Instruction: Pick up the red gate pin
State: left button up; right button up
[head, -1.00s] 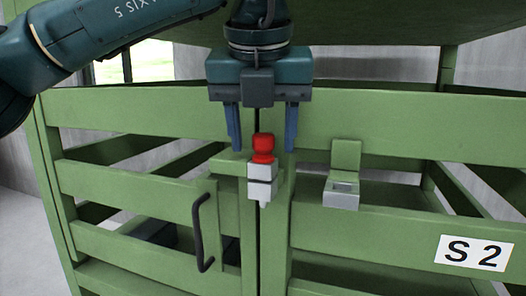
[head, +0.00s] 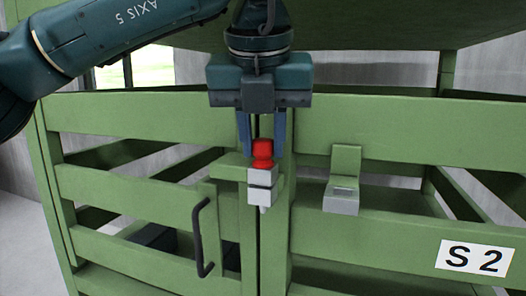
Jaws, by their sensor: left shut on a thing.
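The red gate pin (head: 262,153) stands upright with its red knob above a light grey latch block (head: 262,181) at the gate's meeting edge. A thin tip shows just below the block. My left gripper (head: 262,143) comes down from above, its two blue fingers shut on the red knob from left and right. The pin is still in the block. My right gripper is not in the view.
The green slatted gate (head: 130,185) fills the front. A black handle (head: 201,238) is left of the latch. A second green bracket with a grey holder (head: 341,197) sits to the right. A white "S 2" sign (head: 475,257) is at lower right.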

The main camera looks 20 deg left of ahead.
pick_arm(q)
jog(key=shift+r, duration=0.1)
notch_tip(320, 180, up, 18)
jog(key=p, duration=0.1)
jog(key=shift+p, duration=0.3)
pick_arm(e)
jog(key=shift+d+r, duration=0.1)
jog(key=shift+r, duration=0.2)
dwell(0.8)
